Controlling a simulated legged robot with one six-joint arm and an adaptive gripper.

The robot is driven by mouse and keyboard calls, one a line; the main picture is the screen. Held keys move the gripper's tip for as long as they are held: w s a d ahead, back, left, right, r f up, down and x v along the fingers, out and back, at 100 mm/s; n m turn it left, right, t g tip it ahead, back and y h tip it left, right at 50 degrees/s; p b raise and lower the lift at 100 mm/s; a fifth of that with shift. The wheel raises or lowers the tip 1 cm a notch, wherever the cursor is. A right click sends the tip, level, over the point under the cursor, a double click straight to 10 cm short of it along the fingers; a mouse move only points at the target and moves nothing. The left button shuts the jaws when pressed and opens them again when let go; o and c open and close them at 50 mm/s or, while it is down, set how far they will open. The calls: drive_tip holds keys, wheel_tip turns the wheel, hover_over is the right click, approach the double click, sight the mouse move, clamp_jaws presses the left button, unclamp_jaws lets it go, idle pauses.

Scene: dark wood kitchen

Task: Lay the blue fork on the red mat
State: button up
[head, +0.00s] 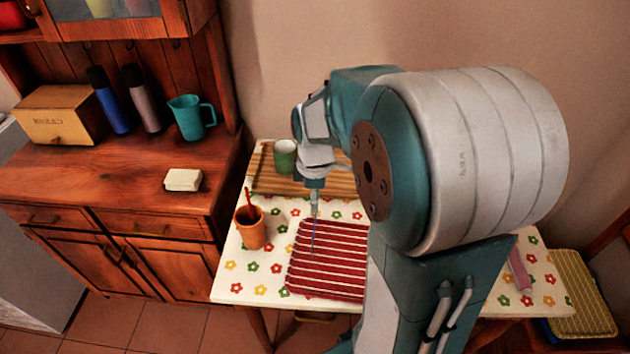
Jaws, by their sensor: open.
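The red mat (328,270) with pale stripes lies flat on the flowered table. A thin blue-grey shape, seemingly the blue fork (313,238), shows over the mat's upper left part, running almost straight up and down in the head view. My gripper (315,188) is open, directly above the fork's upper end, pointing down. The fork's upper end runs up to the fingertips in the picture; I cannot tell whether they touch, or whether the fork rests flat on the mat. My arm hides the mat's right side.
An orange cup (251,232) with a red utensil stands left of the mat. A pink item (520,270) lies right of my arm. The wooden cabinet (110,180) borders the table's left.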

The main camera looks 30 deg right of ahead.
wheel_tip(320, 180, up, 6)
drive_tip(key=s+a+r+m+t, duration=0.2)
drive_tip(key=s+a+r+m, duration=0.1)
drive_tip(key=s+a+m, duration=0.2)
drive_tip(key=s+a+r+m+t, duration=0.3)
drive_tip(key=s+a+m, duration=0.2)
drive_tip(key=s, duration=0.3)
drive_tip(key=shift+a+m+t, duration=0.2)
drive_tip(key=shift+m+t, duration=0.1)
drive_tip(key=shift+m, duration=0.3)
